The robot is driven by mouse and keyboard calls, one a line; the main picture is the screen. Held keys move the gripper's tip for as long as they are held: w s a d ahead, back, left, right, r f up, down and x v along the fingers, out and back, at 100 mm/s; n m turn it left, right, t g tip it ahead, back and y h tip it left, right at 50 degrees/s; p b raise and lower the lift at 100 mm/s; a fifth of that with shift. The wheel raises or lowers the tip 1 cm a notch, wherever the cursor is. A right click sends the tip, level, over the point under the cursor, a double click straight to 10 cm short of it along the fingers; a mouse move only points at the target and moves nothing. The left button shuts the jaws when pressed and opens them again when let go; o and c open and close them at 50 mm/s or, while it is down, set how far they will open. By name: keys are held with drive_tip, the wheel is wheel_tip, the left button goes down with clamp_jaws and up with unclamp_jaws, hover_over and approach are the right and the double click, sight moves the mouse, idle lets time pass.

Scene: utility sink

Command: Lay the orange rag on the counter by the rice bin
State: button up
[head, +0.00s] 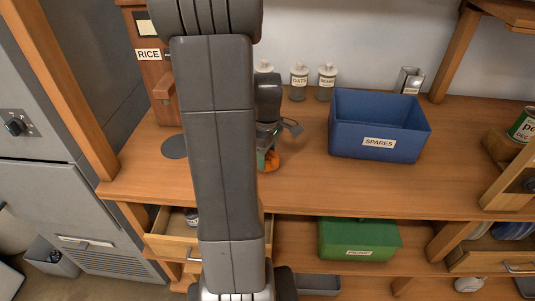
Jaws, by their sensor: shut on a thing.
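The orange rag (271,161) shows as a small orange patch low beside my arm, over the middle of the wooden counter. My gripper (267,150) is shut on it, pointing down; my arm hides much of the gripper and rag. I cannot tell whether the rag touches the counter. The rice bin (149,60) is a tall brown wooden box with a RICE label, at the back left. It stands to the left of my gripper, partly hidden by my arm. The counter (300,188) is bare in front of the rag.
A dark round disc (175,146) lies in front of the rice bin. Labelled jars (299,82) stand at the back. A blue SPARES box (375,128) is to the right. An open drawer (170,247) and a green box (358,239) are below the counter.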

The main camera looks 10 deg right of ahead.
sight(267, 158)
drive_tip(key=shift+f, duration=0.25)
drive_tip(key=o, duration=0.9)
drive_tip(key=shift+r, duration=0.1)
wheel_tip(267, 158, up, 12)
